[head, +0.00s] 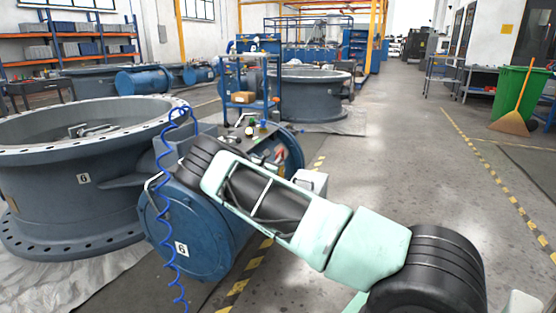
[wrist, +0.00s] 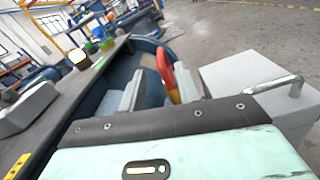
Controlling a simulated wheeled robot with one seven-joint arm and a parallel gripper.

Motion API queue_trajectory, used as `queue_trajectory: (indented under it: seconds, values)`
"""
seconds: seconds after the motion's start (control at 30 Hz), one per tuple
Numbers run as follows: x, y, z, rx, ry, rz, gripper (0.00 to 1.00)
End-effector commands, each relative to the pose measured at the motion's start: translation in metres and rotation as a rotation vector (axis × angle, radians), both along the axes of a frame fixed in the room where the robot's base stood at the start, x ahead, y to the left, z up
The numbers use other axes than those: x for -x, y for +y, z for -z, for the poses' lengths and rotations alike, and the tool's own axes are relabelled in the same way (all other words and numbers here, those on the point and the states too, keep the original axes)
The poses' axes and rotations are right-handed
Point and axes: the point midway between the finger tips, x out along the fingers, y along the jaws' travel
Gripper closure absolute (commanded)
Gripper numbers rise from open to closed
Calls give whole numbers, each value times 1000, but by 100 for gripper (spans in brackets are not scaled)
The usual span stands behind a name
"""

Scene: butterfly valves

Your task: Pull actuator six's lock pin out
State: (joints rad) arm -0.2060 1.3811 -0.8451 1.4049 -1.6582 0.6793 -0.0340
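Actuator six is the blue drum (head: 205,235) with a "6" label, beside the large flanged valve body (head: 70,185), also marked 6. My arm reaches across to its top. In the wrist view my gripper (wrist: 158,76) has its two grey fingers apart. A red handle with a yellow part (wrist: 167,76), which looks like the lock pin, stands between them, closer to the right finger. A gap shows on its left side. A small red spot (head: 281,153) shows in the head view beyond my arm. The pin's lower end is hidden.
A light grey box (wrist: 250,82) with a metal handle (wrist: 278,84) is close on the gripper's right. A dark edge with a grey block (wrist: 27,108) runs along the left. A blue coiled hose (head: 165,210) hangs before the drum. Open floor (head: 400,150) lies right.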

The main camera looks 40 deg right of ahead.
Motion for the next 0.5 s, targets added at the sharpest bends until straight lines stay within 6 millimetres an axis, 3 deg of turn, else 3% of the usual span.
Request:
queue_trajectory:
  seconds: [0.2,0.5]
  values:
    - [-14,-37,3,0,-2,2,67]
    - [-23,-56,0,0,-1,0,67]
